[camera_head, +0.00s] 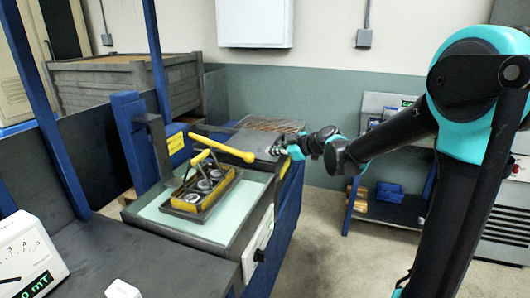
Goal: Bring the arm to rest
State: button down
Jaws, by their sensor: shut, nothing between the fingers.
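My gripper (279,147) is small in the head view, at the end of my teal and black arm, which reaches in from the right. It is shut and empty. It is over the right rear part of the grinder (150,213), near the dark surface behind the pale table. A yellow-handled holder (218,192) with several metal rings (204,185) sits on the pale table, to the left of my gripper and apart from it. Whether the fingertips touch the surface below them cannot be told.
A gauge box (25,258) stands at the lower left on a dark bench (130,255). Blue posts (48,110) rise at the left. A wooden crate (125,80) is behind. A shelf with blue bins (389,192) stands at the right. Open floor (330,250) lies between.

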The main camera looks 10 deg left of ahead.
jog(key=s+d+f+m+h, duration=0.3)
jog(key=s+d+f+m, duration=0.3)
jog(key=d, duration=0.5)
jog(key=s+d+f+m+g+h, duration=0.1)
jog(key=s+d+f+m+h, duration=0.3)
jog(key=s+d, duration=0.7)
jog(key=s+d+f+m+g+h, duration=0.1)
jog(key=s+d+f+m+h, duration=0.3)
jog(key=s+d+f+m, duration=0.4)
jog(key=d+f, duration=0.1)
jog(key=d, duration=0.3)
jog(key=shift+s+d+f, duration=0.2)
jog(key=shift+s+f, duration=0.1)
jog(key=shift+s, duration=0.1)
jog(key=shift+a, duration=0.15)
